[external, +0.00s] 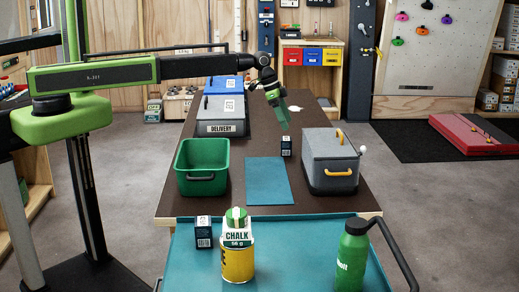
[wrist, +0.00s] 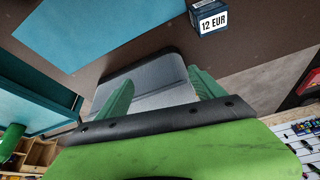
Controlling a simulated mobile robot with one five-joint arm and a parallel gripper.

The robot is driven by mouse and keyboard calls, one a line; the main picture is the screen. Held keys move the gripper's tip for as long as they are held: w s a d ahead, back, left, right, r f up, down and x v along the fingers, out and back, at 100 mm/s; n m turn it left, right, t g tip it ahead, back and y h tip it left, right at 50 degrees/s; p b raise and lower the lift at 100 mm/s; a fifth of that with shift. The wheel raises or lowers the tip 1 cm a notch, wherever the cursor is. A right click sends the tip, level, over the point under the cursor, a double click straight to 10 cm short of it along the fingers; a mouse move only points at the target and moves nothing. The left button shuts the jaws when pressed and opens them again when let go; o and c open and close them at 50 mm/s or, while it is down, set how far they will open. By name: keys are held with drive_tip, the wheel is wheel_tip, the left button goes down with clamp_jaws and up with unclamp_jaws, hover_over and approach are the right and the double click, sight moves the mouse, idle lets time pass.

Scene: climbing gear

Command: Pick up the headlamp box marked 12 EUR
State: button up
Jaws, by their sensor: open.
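The headlamp box marked 12 EUR (wrist: 210,18) is a small dark blue box with a white label, at the top edge of the wrist view and partly cut off. In the external view, a small dark box (external: 286,146) stands upright on the brown table just beyond the blue mat and matches it, though its price is too small to read there.
A green bin (external: 201,167) and grey cooler (external: 330,162) flank the flat blue mat (external: 267,181). A grey delivery box (external: 221,116) stands left of my gripper.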

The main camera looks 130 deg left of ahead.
drive_tip(key=n, duration=0.2)
approach(289, 139)
drive_tip(key=shift+g, duration=0.3)
drive_tip(key=b+x, duration=0.4)
drive_tip(key=b, duration=0.1)
drive_tip(key=b+x, duration=0.5)
drive_tip(key=b, duration=0.1)
drive_tip(key=s+b+x, duration=0.1)
drive_tip(key=b+x, duration=0.3)
drive_tip(key=b, duration=0.1)
drive_tip(key=shift+f, duration=0.5)
drive_tip(key=shift+r+y, duration=0.2)
drive_tip(key=shift+y, duration=0.1)
drive_tip(key=shift+c, duration=0.2)
drive_tip(key=c, duration=1.5)
drive_tip(key=r+p, duration=0.5)
drive_tip(key=shift+w+d+r, duration=0.15)
drive_tip(key=shift+w+d, duration=0.05)
drive_tip(key=w+d+r+p, duration=0.5)
drive_tip(key=d+p, duration=0.1)
drive_tip(key=d, duration=0.3)
drive_tip(key=shift+w+d+r, duration=0.25)
drive_tip(key=shift+d+r, duration=0.1)
drive_tip(key=shift+d, duration=0.05)
